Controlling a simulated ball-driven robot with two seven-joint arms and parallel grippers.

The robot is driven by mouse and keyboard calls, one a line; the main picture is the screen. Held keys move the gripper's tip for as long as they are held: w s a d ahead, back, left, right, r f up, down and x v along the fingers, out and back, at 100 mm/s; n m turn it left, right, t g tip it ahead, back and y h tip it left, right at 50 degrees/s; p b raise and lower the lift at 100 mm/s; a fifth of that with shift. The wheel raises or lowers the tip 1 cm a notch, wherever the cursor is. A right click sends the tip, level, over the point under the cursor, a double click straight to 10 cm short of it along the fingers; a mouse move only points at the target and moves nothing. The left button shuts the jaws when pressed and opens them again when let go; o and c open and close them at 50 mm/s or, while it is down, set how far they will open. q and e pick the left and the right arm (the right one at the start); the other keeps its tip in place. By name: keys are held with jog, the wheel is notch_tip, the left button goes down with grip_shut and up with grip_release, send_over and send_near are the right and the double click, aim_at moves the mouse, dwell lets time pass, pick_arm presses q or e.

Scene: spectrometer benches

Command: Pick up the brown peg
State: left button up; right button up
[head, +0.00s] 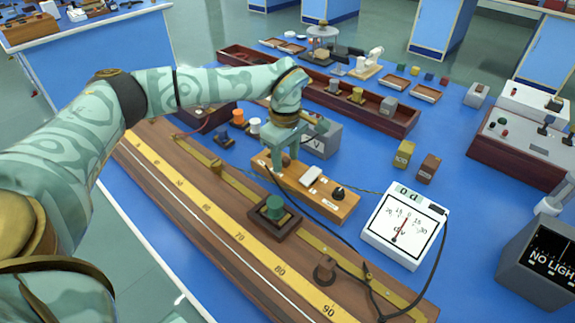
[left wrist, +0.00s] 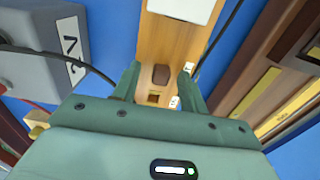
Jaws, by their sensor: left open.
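The brown peg (left wrist: 161,74) stands on a wooden board (left wrist: 172,40) in the left wrist view, beside a small square hole. In the head view the peg (head: 286,159) is mostly hidden by my left gripper (head: 284,152). The same board (head: 325,202) lies across the middle there, with a white block and a black knob on it. My left gripper (left wrist: 160,82) points down over the board, its fingers open on either side of the peg. A clear gap shows between each finger and the peg. My right gripper is not in view.
A long wooden rail with a yellow scale (head: 207,209) runs in front of the board. A grey box (head: 322,138) stands close behind the gripper. A white dial meter (head: 404,226) is at right. Black cables cross the board. Olive (head: 404,153) and brown (head: 428,168) blocks stand behind.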

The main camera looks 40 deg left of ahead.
pick_arm(q)
jog(key=shift+r, duration=0.15)
jog(key=shift+s, duration=0.1)
jog(key=shift+c, duration=1.2)
grip_shut()
